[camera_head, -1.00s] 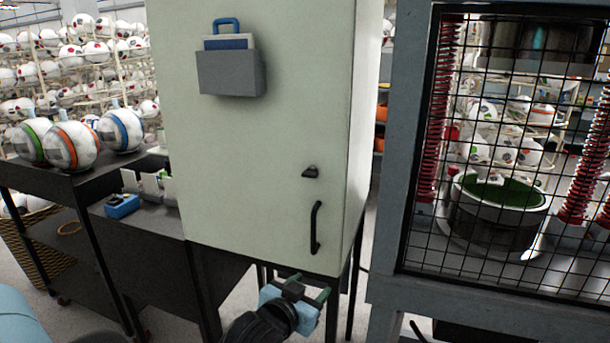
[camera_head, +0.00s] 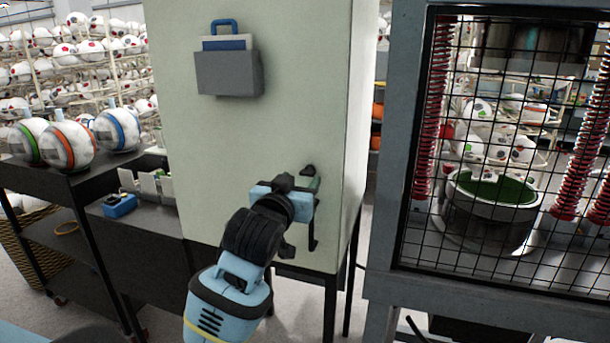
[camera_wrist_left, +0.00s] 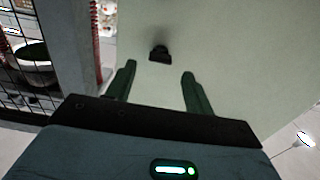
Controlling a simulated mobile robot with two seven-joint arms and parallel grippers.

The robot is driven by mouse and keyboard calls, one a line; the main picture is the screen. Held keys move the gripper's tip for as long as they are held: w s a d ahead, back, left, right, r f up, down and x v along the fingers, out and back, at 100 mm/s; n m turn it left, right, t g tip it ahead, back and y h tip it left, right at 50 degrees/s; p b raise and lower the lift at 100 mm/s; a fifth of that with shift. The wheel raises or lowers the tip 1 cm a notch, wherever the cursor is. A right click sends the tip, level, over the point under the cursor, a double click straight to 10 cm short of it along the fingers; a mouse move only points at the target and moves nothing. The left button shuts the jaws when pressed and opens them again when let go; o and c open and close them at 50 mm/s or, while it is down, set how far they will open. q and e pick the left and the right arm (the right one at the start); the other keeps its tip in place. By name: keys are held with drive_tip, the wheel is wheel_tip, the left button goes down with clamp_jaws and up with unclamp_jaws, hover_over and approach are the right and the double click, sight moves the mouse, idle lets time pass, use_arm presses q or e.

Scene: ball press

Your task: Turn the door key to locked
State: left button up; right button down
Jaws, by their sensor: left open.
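The pale cabinet door (camera_head: 215,150) stands upright in the middle of the head view. A small black key (camera_head: 307,169) sits on it, above a black vertical handle (camera_head: 313,240) that my arm partly covers. My left gripper (camera_head: 309,187) is at the door, just below the key. In the left wrist view the key (camera_wrist_left: 160,53) lies beyond the fingertips and between their lines. The green fingers of my left gripper (camera_wrist_left: 158,72) are apart and nothing is between them. I cannot tell the key's exact turn angle. My right gripper is out of view.
A grey holder (camera_head: 228,74) with a blue clipboard hangs higher on the door. A press with a wire mesh guard (camera_head: 500,180) stands close on the right. A dark cart with balls (camera_head: 70,145) is at the left.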

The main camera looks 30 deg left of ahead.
sight(306, 174)
use_arm(q)
drive_tip(key=shift+x, duration=2.2)
drive_tip(key=shift+c, duration=0.3)
drive_tip(key=c, duration=0.9)
